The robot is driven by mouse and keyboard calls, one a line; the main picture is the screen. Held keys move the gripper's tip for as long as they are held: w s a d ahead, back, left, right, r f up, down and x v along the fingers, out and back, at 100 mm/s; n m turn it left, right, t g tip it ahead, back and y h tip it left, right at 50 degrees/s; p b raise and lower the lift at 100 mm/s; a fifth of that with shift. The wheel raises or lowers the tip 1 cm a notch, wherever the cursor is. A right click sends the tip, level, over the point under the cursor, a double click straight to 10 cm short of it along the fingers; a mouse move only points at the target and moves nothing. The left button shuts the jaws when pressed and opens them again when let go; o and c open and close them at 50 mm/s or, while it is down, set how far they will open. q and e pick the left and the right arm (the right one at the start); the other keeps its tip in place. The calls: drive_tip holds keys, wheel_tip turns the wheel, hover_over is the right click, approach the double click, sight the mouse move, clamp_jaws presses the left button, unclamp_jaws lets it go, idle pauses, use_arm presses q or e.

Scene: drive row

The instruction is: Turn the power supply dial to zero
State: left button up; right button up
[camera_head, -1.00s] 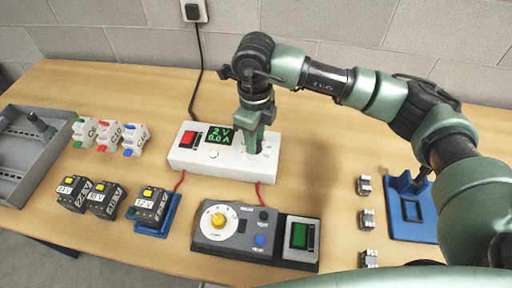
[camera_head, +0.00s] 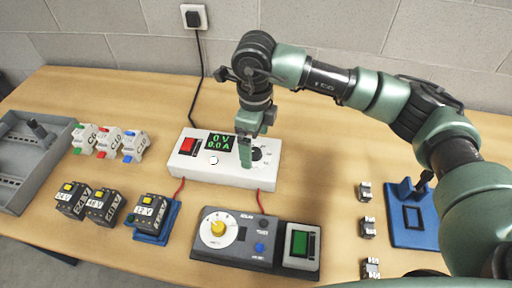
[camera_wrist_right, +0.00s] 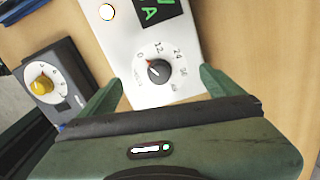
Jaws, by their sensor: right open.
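The white power supply (camera_head: 208,174) stands at the back middle of the table. Its green display (camera_head: 219,142) reads 0 V and 0.0 A. Its dark dial (camera_head: 257,154) is on the right of the front panel, partly behind my right gripper in the head view. In the right wrist view the dial (camera_wrist_right: 158,71) shows whole, with its red mark toward the 0 on the scale. My right gripper (camera_head: 246,155) is over the panel beside the dial. Its two fingers (camera_wrist_right: 160,88) are open, one on each side of the dial and apart from it. My left gripper is out of view.
A grey tester (camera_head: 210,247) with a yellow knob sits in front of the supply, joined by red leads. Coloured terminal modules (camera_head: 107,141), dark relays (camera_head: 103,206) and a grey tray (camera_head: 22,180) are at left. A blue fixture (camera_head: 412,232) and small parts (camera_head: 367,226) are at right.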

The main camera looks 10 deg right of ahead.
sight(255, 151)
drive_tip(key=shift+r+p, duration=1)
drive_tip(key=shift+r, duration=1.7)
